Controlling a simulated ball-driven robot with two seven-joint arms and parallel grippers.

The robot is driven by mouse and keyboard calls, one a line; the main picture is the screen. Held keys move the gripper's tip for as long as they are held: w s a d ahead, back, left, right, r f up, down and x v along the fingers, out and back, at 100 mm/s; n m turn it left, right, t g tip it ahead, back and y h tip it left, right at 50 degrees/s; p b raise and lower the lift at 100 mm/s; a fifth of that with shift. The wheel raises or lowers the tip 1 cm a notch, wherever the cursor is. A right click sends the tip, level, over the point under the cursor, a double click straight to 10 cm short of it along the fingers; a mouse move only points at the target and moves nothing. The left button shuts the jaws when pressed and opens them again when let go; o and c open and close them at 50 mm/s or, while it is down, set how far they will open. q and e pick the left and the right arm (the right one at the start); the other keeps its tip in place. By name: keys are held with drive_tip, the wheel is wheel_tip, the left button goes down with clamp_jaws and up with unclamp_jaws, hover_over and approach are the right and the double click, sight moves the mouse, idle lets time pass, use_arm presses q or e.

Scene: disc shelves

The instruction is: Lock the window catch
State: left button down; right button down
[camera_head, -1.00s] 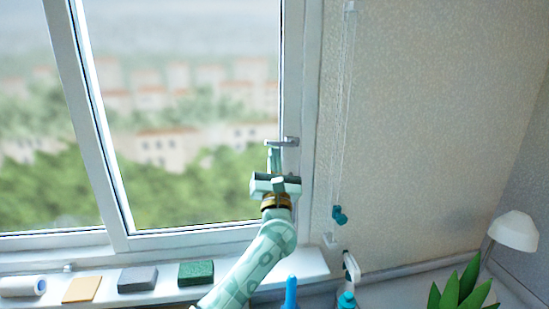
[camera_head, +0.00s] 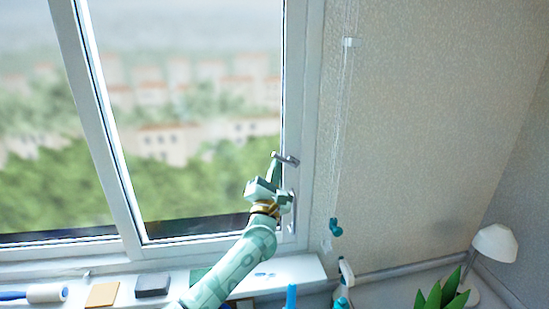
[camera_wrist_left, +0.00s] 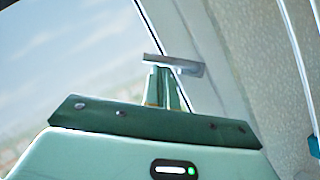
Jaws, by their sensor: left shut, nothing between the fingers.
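The window catch (camera_head: 287,159) is a small grey bar on the right side of the window frame. It also shows in the left wrist view (camera_wrist_left: 178,66), just beyond the fingertips. My left gripper (camera_head: 275,163) is shut and empty, pointing up at the left part of the catch. Its narrow green fingers in the left wrist view (camera_wrist_left: 161,82) overlap the bar's lower edge; I cannot tell whether they touch it. A small grey fitting (camera_head: 292,212) on the frame shows below the catch, partly beside my wrist. My right gripper is out of view.
The sill holds a white roller (camera_head: 46,293), a tan block (camera_head: 102,294) and a dark grey block (camera_head: 152,285). A blind cord with a teal pull (camera_head: 335,228) hangs right of the frame. A spray bottle (camera_head: 346,272), a lamp (camera_head: 495,243) and a plant (camera_head: 441,296) stand lower right.

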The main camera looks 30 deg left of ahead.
use_arm(q)
drive_tip(key=shift+w+d+r+m+g+h+p, duration=0.15)
drive_tip(key=shift+w+d+r+m+h+p, duration=0.25)
drive_tip(key=shift+r+m+p, duration=0.6)
drive_tip(key=shift+w+d+r+m+g+h+p, duration=0.2)
drive_tip(key=shift+d+r+m+h+p, duration=0.25)
drive_tip(key=shift+p, duration=1.1)
drive_tip(key=shift+w+d+r+m+g+h+p, duration=0.2)
drive_tip(key=shift+r+m+h+p, duration=0.25)
drive_tip(key=shift+r+m+p, duration=0.6)
drive_tip(key=shift+w+d+f+n, duration=0.1)
drive_tip(key=shift+f+n, duration=0.1)
drive_tip(key=shift+n, duration=0.1)
drive_tip(key=shift+p, duration=0.3)
